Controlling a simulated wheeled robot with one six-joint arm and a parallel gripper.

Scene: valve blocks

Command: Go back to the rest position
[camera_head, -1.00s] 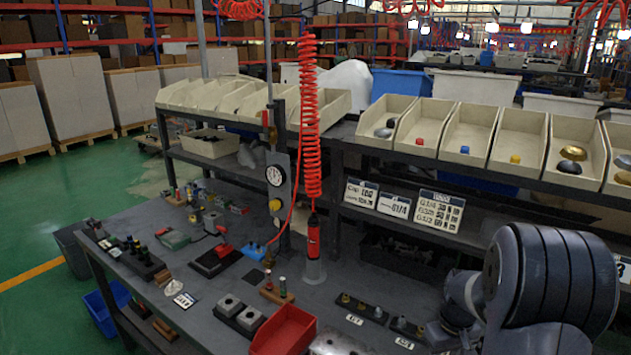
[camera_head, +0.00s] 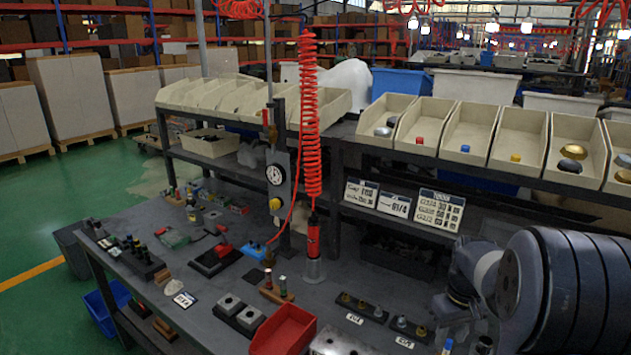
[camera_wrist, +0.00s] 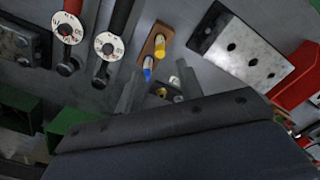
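My gripper (camera_wrist: 158,90) shows in the wrist view as two grey fingers standing apart above the bench, with nothing visibly held between them. In the head view my arm fills the lower right corner and the gripper itself cannot be made out.
A shelf of beige bins (camera_head: 468,132) runs behind the bench. A red coiled hose (camera_head: 310,120) hangs over the middle. The wrist view shows two round gauges (camera_wrist: 108,45), a wooden block (camera_wrist: 156,42) with yellow and blue-tipped pieces, a drilled metal plate (camera_wrist: 245,52) and green bins (camera_wrist: 75,125).

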